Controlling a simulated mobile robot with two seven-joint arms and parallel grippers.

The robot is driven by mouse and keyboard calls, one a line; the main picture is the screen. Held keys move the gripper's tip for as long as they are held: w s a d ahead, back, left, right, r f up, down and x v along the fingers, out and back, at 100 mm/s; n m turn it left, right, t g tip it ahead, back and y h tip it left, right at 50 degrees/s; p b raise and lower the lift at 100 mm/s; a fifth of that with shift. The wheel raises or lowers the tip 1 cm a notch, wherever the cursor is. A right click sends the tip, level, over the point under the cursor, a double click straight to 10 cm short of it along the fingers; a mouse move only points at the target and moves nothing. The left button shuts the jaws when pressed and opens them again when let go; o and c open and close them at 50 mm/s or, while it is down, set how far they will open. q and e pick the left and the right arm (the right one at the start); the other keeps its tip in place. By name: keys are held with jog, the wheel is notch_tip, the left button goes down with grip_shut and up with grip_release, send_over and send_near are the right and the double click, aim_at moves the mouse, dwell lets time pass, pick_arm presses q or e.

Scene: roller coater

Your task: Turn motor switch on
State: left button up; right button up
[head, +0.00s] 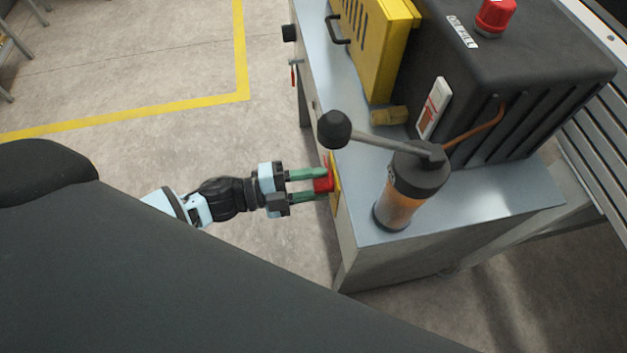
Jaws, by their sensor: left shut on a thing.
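The motor switch (326,181) is a red knob on a yellow plate (336,189), on the left side face of the grey machine cabinet (400,262). My left gripper (323,185) reaches it from the left at about a level pose. Its two green fingers lie on either side of the red knob and are shut on it. The fingertips hide part of the knob, so I cannot tell its exact turn angle. My right gripper is not in view.
A lever with a black ball (334,129) rises from an orange and black cylinder (401,190) on the cabinet top, close above the switch. A yellow box (376,45) and black motor housing (500,80) stand behind. Open floor (180,135) lies left.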

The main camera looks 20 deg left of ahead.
pick_arm(q)
jog(key=shift+m, duration=0.8)
jog(key=o, duration=1)
jog(key=shift+v, duration=3.9)
